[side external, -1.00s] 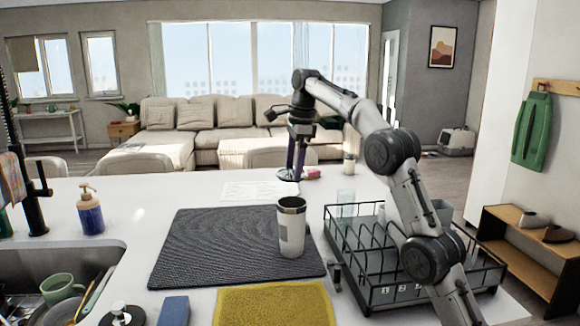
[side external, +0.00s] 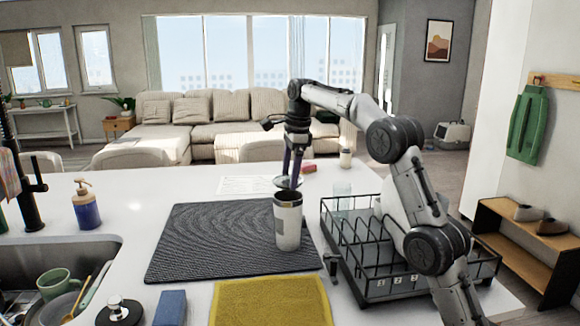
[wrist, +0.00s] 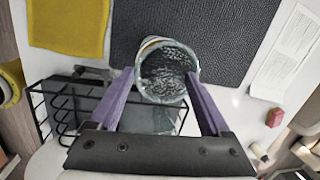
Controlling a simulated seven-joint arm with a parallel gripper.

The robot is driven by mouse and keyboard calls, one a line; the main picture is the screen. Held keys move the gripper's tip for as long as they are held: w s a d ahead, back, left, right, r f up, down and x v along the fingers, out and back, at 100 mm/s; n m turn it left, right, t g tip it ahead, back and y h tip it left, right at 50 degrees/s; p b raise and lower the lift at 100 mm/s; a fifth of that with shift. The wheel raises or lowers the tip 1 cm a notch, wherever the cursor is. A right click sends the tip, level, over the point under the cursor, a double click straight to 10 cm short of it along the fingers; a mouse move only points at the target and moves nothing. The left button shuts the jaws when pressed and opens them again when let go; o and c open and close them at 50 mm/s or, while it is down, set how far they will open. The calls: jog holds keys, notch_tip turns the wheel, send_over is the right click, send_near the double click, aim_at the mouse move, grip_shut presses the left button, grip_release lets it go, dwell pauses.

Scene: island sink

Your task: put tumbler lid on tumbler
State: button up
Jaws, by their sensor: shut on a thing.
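The tumbler (side external: 288,226) is white with a dark open top and stands upright at the right part of the dark mat. My gripper (side external: 290,183) is just behind and above its rim in the side view. Its purple fingers are shut on the tumbler lid (side external: 283,182), a round, clear-looking disc. In the wrist view the lid (wrist: 168,78) sits between the fingertips, and part of the tumbler (wrist: 152,43) shows beyond it. The lid appears apart from the tumbler, but the exact gap is hard to tell.
The dark ribbed mat (side external: 195,245) lies under the tumbler. A black dish rack (side external: 375,290) stands right of it, with a clear glass (side external: 342,195) behind. A yellow cloth (side external: 270,303) and blue sponge (side external: 171,308) are in front. The sink (side external: 30,262) is left.

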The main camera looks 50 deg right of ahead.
jog(key=shift+f, duration=1.6)
jog(key=shift+f, duration=0.4)
dwell(0.7)
jog(key=o, duration=1.2)
jog(key=shift+c, duration=0.2)
notch_tip(320, 180, up, 14)
jog(key=s, duration=0.2)
jog(key=shift+s+f, duration=0.15)
jog(key=shift+f, duration=0.1)
